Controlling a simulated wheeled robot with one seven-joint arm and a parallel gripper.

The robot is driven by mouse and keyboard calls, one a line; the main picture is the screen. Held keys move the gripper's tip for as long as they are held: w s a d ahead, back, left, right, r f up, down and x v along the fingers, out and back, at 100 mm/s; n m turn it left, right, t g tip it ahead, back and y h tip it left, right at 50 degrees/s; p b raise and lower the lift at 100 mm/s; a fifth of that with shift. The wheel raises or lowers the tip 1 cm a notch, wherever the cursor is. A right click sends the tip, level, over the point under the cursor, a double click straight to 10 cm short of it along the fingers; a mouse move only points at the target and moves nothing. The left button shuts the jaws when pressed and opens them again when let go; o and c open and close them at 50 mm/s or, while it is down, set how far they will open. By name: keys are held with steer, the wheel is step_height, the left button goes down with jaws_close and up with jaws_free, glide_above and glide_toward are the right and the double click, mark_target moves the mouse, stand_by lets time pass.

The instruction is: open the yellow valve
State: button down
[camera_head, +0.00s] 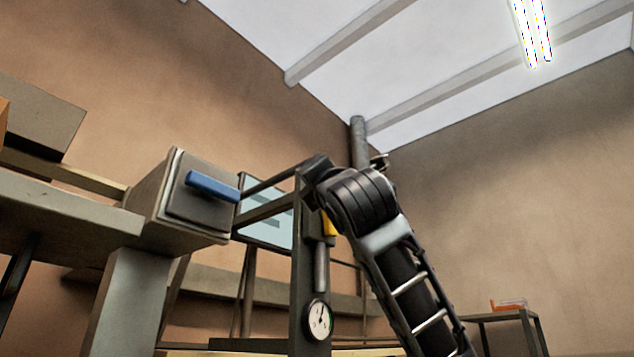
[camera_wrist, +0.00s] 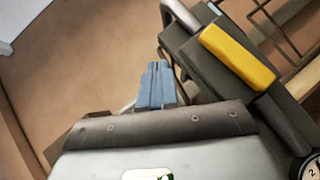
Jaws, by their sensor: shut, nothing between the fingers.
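The yellow valve handle (camera_wrist: 238,57) is a yellow bar on a dark grey fitting in the upper right of the wrist view. In the head view only a small yellow part of it (camera_head: 329,226) shows beside the post, partly covered by my arm. My gripper (camera_wrist: 155,84) has its blue-grey fingers together and empty, at the middle of the wrist view. The fingers are to the left of the yellow handle and appear apart from it. In the head view I cannot make out the fingers behind my dark wrist.
A round gauge (camera_head: 318,319) sits low on the dark post (camera_head: 306,270). A grey box (camera_head: 180,205) with a blue handle (camera_head: 212,186) stands left of it. A pipe (camera_head: 358,143) rises behind my wrist. A small table (camera_head: 503,318) stands at the lower right.

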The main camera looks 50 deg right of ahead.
steer(key=s+a+f+b, duration=0.1)
steer(key=s+a+b, duration=0.1)
steer(key=s+a, duration=0.3)
steer(key=shift+s+a, duration=0.25)
steer(key=shift+s, duration=0.25)
stand_by(0.3)
